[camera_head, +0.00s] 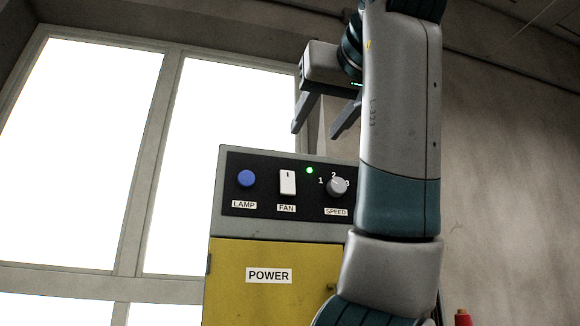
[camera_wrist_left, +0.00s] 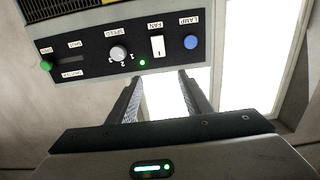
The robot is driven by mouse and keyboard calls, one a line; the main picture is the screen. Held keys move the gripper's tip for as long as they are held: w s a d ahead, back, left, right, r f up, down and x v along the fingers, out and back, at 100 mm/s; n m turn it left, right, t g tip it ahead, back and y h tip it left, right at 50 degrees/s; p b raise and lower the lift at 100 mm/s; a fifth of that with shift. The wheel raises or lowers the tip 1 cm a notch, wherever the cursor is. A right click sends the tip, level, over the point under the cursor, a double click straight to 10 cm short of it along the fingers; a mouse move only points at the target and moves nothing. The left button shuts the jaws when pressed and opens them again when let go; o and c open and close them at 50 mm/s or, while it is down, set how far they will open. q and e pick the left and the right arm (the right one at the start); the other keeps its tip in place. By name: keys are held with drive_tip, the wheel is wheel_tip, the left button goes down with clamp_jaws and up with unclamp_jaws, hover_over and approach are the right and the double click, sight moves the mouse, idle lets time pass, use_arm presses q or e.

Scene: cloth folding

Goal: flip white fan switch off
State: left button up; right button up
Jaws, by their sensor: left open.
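The white fan switch (camera_head: 288,182) sits on the black panel above its FAN label. I cannot tell which side is pressed in. A green light (camera_head: 309,170) is lit just right of it. In the left wrist view the panel appears upside down, with the fan switch (camera_wrist_left: 158,46) ahead of the fingers. My left gripper (camera_head: 314,133) is open and empty, above the panel, apart from the switch. Its two fingers (camera_wrist_left: 160,77) also show in the left wrist view. My right gripper is not in view.
A blue LAMP button (camera_head: 247,178) is left of the switch and a grey SPEED knob (camera_head: 337,187) right. A green button (camera_wrist_left: 46,66) is farther along the panel. A yellow POWER cabinet door (camera_head: 235,300) is below. My arm hides the panel's right part.

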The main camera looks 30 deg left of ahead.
sight(288, 171)
use_arm(q)
drive_tip(key=shift+w, duration=0.1)
drive_tip(key=p+x, duration=0.8)
drive_tip(key=x, duration=0.8)
drive_tip(key=shift+w+a+r, duration=0.1)
drive_tip(key=shift+a, duration=0.05)
drive_tip(key=shift+w+a, duration=0.4)
